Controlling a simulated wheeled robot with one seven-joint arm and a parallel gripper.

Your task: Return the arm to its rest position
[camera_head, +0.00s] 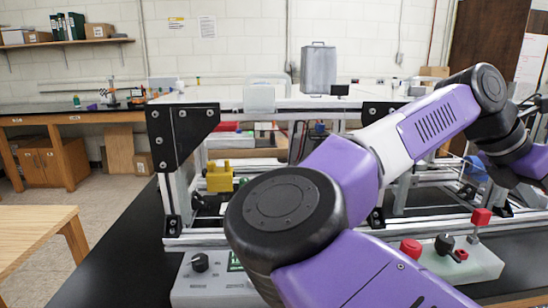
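My purple and white arm rises from the bottom right and bends to the right edge of the picture. It is in front of the middle of the extrusion frame (240,106).
A control box with a red button (410,249) and knobs stands front right, partly behind my arm. Another box with a black knob (200,262) is front left. A yellow block (219,177) sits inside the frame. A wooden table (28,232) stands left, with open floor beyond.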

